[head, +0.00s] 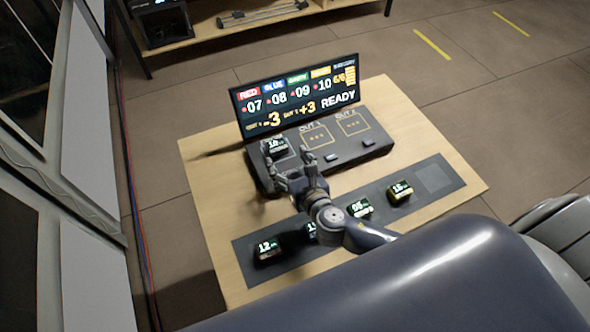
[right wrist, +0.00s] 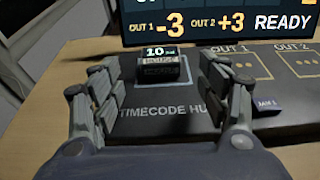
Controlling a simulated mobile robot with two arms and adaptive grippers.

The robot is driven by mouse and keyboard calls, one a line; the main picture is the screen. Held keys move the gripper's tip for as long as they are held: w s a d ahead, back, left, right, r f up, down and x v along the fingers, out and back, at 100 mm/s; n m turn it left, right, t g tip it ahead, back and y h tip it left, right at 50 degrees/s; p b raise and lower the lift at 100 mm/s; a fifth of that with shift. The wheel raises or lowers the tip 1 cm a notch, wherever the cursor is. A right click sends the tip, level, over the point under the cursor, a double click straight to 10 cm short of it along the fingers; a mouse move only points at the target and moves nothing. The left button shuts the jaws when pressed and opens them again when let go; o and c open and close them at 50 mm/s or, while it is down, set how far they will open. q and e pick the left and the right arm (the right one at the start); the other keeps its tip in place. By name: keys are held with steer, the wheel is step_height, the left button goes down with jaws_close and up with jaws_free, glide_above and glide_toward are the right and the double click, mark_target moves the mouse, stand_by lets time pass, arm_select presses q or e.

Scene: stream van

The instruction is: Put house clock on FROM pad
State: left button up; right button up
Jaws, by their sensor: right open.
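A small dark clock showing 10 (head: 275,147) stands upright at the left of the black timecode hub (head: 345,161). In the right wrist view the clock (right wrist: 158,70) sits on the hub behind the TIMECODE HUB lettering. My right gripper (head: 290,170) is open over the front left of the hub. Its fingers are spread left and right in front of the clock, with nothing between them and apart from it. My left gripper is not in view.
A display (head: 296,95) reading READY stands behind the hub. OUT 1 (head: 317,136) and OUT 2 pads look empty. A dark strip (head: 437,178) in front holds several clocks, including 12 (head: 268,250), 05 (head: 360,208) and 15 (head: 400,190); its right end is empty.

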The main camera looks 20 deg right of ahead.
steer(key=shift+v, duration=2.2)
